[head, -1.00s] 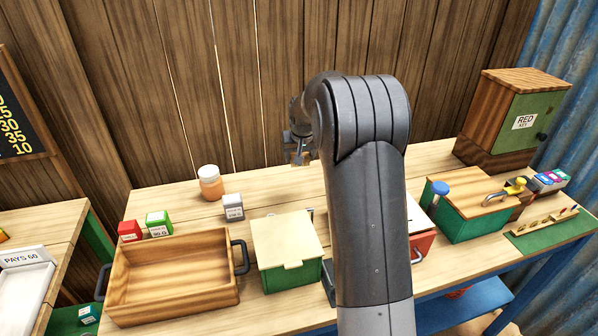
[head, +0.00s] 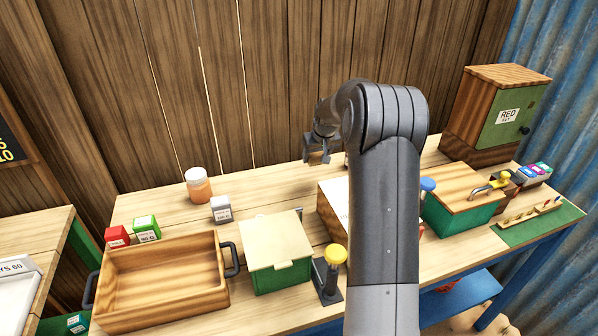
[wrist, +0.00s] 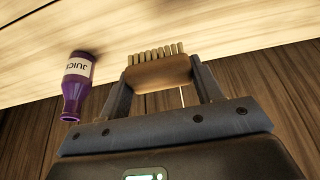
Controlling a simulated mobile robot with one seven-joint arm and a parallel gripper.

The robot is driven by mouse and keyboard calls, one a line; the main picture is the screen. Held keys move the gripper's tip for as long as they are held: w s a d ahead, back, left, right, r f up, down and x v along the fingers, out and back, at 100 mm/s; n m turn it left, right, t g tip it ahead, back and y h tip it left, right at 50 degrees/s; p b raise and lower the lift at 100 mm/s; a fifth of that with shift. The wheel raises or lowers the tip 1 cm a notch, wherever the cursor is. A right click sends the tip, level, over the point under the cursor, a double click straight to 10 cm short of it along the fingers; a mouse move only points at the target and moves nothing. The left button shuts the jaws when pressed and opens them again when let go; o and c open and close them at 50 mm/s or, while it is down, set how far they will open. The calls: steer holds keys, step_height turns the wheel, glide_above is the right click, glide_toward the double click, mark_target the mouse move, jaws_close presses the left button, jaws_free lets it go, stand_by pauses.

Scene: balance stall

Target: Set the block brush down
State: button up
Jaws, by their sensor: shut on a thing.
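The block brush (wrist: 158,70) has a brown wooden body and pale bristles. In the wrist view it sits between the two fingers of my gripper (wrist: 158,88), which is shut on it. The bristles point toward the pale wooden bench top (wrist: 215,38); I cannot tell the exact gap, and no contact shows. In the head view my gripper (head: 317,158) is above the back of the bench, near the plank wall, left of my arm. The brush is hard to make out there.
A purple juice bottle (wrist: 77,85) stands near the brush in the wrist view. In the head view are a jar (head: 198,186), a grey block (head: 221,210), a wooden tray (head: 165,318), a green lidded box (head: 283,278) and a yellow-knobbed device (head: 334,256). Bench between jar and gripper looks clear.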

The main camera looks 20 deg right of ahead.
glide_above(298, 175)
steer(key=s, duration=0.1)
steer(key=f, duration=0.3)
steer(key=shift+s+f, duration=0.2)
steer(key=shift+f, duration=2.2)
steer(key=shift+f, duration=0.1)
steer(key=o, duration=1)
steer(key=shift+c, duration=0.2)
